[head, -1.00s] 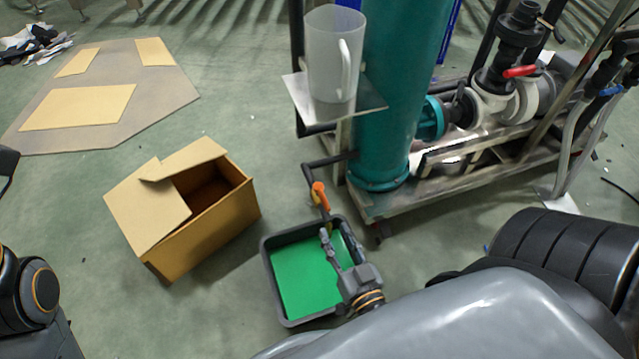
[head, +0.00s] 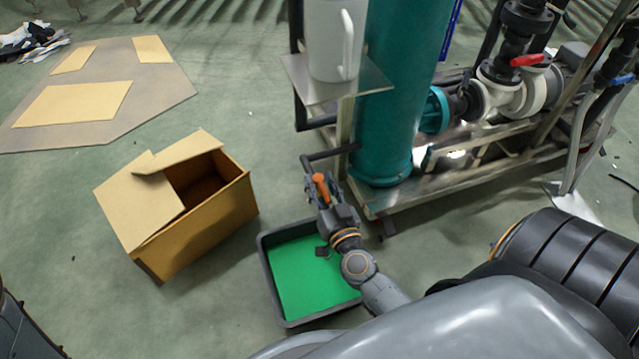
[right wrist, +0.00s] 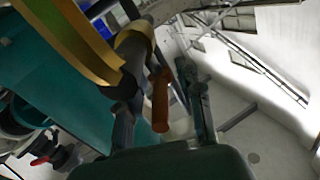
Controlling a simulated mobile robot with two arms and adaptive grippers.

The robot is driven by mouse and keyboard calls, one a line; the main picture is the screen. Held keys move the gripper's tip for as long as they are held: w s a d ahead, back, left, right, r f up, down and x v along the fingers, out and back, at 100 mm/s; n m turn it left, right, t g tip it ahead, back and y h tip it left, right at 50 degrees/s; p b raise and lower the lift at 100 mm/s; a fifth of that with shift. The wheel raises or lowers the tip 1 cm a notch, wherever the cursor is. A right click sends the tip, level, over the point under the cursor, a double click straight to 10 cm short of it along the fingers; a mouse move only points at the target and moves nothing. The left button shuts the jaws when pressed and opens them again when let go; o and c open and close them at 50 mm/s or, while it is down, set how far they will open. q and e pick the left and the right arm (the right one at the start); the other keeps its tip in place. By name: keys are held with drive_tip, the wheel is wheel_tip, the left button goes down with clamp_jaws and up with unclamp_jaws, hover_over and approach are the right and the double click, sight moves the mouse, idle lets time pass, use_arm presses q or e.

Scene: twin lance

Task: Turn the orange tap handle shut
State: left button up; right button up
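The orange tap handle (head: 322,187) sits at the end of a dark pipe (head: 330,153) in front of the teal column. My right gripper (head: 318,181) is at the handle, above the far edge of the black tray. In the right wrist view the handle (right wrist: 161,100) lies between the two fingers of my right gripper (right wrist: 160,75). A gap shows on the right side of the handle, so the fingers stand open around it. Contact with the left finger cannot be told. My left gripper is out of view.
A black tray with a green floor (head: 290,275) is below the tap. An open cardboard box (head: 215,220) stands to its left. A white jug (head: 325,45) stands on a metal shelf (head: 375,82) above the tap. The teal column (head: 385,130) is close on the right.

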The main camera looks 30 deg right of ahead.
drive_tip(key=shift+w+d, duration=0.1)
drive_tip(key=shift+w, duration=0.3)
clamp_jaws()
